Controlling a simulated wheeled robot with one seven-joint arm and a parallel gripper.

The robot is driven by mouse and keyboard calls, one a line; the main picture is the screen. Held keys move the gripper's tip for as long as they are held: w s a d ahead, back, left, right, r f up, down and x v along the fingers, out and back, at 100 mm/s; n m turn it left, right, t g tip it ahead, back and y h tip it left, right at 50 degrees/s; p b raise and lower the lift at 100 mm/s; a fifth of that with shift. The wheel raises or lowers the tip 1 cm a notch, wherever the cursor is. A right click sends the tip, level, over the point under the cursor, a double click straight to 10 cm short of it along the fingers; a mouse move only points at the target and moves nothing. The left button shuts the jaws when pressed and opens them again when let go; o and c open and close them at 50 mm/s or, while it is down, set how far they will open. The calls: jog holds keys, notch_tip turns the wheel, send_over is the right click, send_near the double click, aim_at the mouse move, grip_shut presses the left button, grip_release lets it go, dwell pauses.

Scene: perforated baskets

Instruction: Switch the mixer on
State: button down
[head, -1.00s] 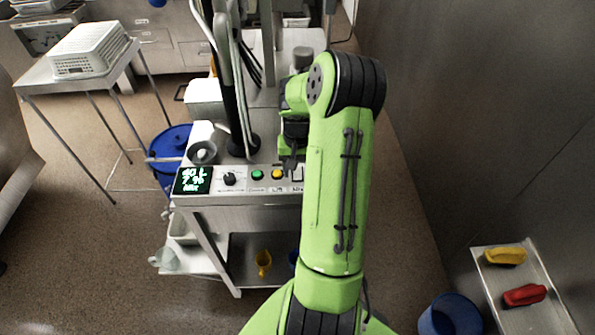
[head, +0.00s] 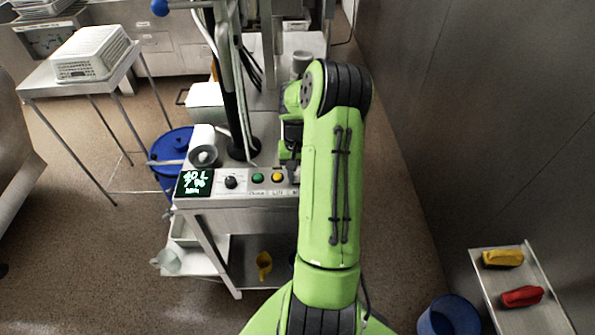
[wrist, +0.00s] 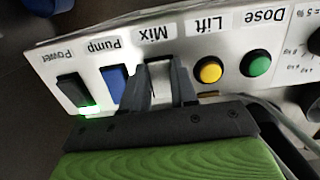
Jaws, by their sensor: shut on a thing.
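The mixer's control panel (head: 215,183) runs along the front edge of the steel bench. In the wrist view, it appears upside down, with the label Mix (wrist: 155,33) above a pale switch (wrist: 161,71). My gripper (wrist: 162,80) has its two dark fingers on either side of this switch and is closed on it. A black Power switch (wrist: 73,89) with a lit green lamp and a blue Pump switch (wrist: 114,84) sit to the left. In the head view, my gripper (head: 292,173) is at the panel, right of the yellow button, mostly hidden by my arm.
Yellow Lift (wrist: 209,70) and green Dose (wrist: 256,63) buttons sit right of the fingers in the wrist view. A lit display (head: 195,183) and black knob (head: 231,182) are on the panel's left. A shelf (head: 540,300) with yellow and red items stands at right.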

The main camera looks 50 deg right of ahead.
jog(key=shift+w+d+r+g+y+p, duration=0.1)
jog(key=shift+w+d+g+y+p, duration=0.05)
jog(key=shift+g+y+p, duration=0.35)
jog(key=shift+w+d+r+g+y+p, duration=0.1)
jog(key=shift+g+y+p, duration=0.25)
jog(key=shift+p, duration=0.25)
jog(key=c, duration=0.9)
grip_release()
jog(key=v, duration=1.5)
jog(key=shift+d+r, duration=0.1)
jog(key=shift+r, duration=0.25)
